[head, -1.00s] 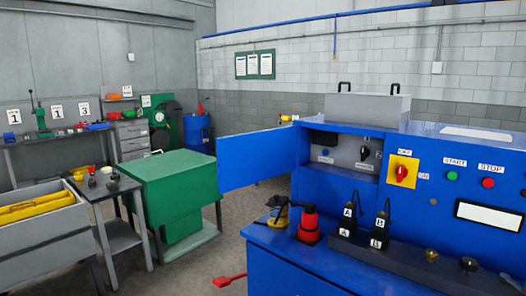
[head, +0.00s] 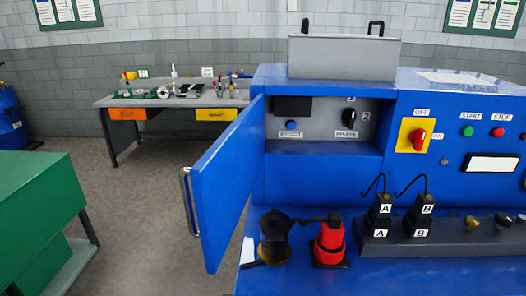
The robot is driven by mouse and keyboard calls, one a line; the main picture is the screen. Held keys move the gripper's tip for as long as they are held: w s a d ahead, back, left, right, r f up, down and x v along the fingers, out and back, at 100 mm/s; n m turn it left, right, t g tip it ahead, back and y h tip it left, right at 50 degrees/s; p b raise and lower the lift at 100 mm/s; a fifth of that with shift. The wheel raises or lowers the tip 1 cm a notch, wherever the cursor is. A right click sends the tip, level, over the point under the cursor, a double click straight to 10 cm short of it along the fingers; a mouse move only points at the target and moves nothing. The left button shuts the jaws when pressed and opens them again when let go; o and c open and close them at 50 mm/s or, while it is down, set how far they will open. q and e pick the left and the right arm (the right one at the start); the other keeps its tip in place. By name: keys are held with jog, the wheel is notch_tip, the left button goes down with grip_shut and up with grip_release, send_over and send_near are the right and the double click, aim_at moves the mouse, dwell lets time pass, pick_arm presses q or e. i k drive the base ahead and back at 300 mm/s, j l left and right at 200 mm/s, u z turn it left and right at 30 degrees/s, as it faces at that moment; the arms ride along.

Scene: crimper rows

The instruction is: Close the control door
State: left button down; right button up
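The blue control door (head: 224,180) stands open on the left side of the blue machine (head: 400,272). It hangs from the left edge of the control recess and swings out toward me. A metal bar handle (head: 187,201) is on its outer face, on the left. The open recess (head: 320,127) shows a dark display, a blue RESET button and a black PHASE knob. Neither of my grippers is in the head view, so I cannot see what they hold.
A red bottle-like object (head: 330,242) and a black-and-brass tool (head: 274,238) stand on the machine's ledge near the door. Black A and B plugs (head: 384,207) sit to the right. A green cabinet (head: 38,215) is at left; floor between is clear. A workbench (head: 170,98) stands behind.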

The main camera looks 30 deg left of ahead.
aim_at(222, 180)
jog(key=k+j, duration=0.1)
jog(key=j, duration=1.55)
jog(key=k, duration=0.05)
